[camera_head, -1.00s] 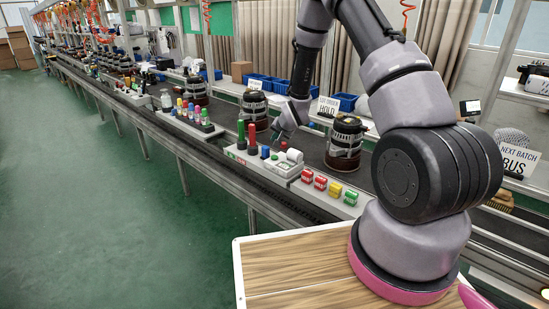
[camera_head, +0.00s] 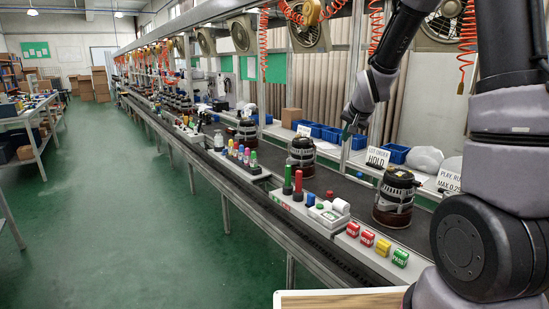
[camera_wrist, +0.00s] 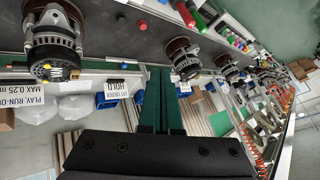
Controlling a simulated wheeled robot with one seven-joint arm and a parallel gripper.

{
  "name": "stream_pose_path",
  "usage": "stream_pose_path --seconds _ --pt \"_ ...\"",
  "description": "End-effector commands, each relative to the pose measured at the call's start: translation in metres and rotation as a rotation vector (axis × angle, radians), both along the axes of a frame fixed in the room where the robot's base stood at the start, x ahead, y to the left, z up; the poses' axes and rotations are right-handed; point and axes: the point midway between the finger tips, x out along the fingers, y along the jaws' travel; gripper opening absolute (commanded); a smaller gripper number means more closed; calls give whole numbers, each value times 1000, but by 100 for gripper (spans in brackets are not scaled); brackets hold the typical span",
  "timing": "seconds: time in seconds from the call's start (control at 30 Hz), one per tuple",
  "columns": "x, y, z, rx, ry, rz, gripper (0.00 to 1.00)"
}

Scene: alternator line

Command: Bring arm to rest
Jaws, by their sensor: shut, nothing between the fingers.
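My gripper (camera_head: 348,129) is raised above the line in the head view, near the back edge of the conveyor and clear of the parts. In the wrist view its two green fingers (camera_wrist: 161,103) lie together, shut and empty. My arm rises at the right of the head view and bends over to the gripper. The nearest alternator (camera_head: 396,197) stands on the conveyor below and right of the gripper. Another alternator (camera_head: 302,156) stands further along the belt.
A station with red and green posts and a white device (camera_head: 329,213) sits at the conveyor's front edge, beside red, yellow and green blocks (camera_head: 375,243). A HOLD sign (camera_head: 378,158) and blue bins (camera_head: 395,153) stand behind the belt. The green floor (camera_head: 130,220) at left is clear.

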Motion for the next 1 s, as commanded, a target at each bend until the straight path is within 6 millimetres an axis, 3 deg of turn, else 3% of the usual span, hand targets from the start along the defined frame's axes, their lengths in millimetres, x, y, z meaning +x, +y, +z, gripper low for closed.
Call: stream_pose_path --seconds 0.03,0.1,0.4,0.6,0.7,0.83,1.0 --pt "-16 -4 24 -5 -5 2 0" --pt "-40 -8 49 -14 6 10 0" --pt "-159 -19 127 -25 47 61 0" --pt "-242 -16 152 -14 68 113 0" --pt "-274 -14 157 -7 75 138 0" --pt "-299 -11 159 -1 81 162 0" --pt "-310 -9 158 4 86 172 0"
